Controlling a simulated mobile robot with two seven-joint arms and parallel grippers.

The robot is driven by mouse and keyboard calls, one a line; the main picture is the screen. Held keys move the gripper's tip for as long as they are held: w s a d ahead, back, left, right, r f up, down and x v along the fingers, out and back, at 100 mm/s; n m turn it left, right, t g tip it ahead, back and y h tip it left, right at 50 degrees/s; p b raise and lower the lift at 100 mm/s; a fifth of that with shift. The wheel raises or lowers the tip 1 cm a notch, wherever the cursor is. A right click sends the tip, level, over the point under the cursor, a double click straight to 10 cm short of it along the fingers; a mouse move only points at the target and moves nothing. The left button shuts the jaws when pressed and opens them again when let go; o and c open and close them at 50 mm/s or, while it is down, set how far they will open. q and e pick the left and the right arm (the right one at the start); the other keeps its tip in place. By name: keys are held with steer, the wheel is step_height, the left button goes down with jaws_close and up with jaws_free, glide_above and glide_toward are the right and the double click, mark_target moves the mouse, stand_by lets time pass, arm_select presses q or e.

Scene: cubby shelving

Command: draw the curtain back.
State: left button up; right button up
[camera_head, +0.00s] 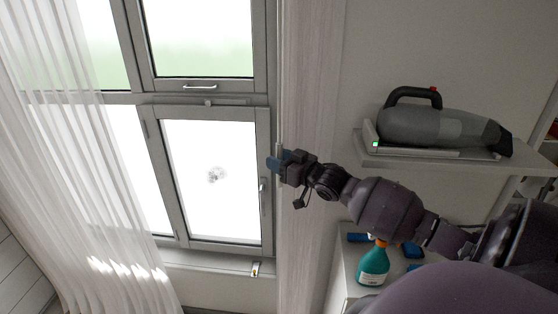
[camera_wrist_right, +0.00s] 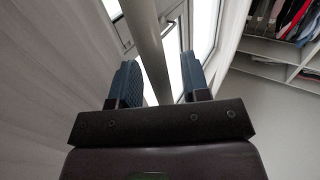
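A sheer white curtain (camera_head: 60,130) hangs in folds over the left part of the window (camera_head: 205,165) in the head view. The window's middle and right panes are uncovered. My right gripper (camera_head: 274,162) is at the window's right edge, well apart from the sheer curtain. In the right wrist view its two blue fingers (camera_wrist_right: 160,82) are spread, with a pale upright rod (camera_wrist_right: 146,35) between them. I see gaps beside the rod, so the fingers do not look closed on it. The rod also shows just above the gripper in the head view (camera_head: 279,143). My left gripper is out of view.
A pale upright panel (camera_head: 312,90) stands right of the window. A shelf (camera_head: 450,163) holds a grey handheld vacuum (camera_head: 440,125) above my right arm. A teal spray bottle (camera_head: 373,265) stands below the arm on a white surface. Clothes shelving (camera_wrist_right: 275,55) shows in the wrist view.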

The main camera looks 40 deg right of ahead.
steer(key=shift+s, duration=0.1)
steer(key=s+d+b, duration=0.1)
steer(key=s, duration=0.9)
steer(key=shift+s+d, duration=0.15)
steer(key=shift+s, duration=0.1)
stand_by(0.7)
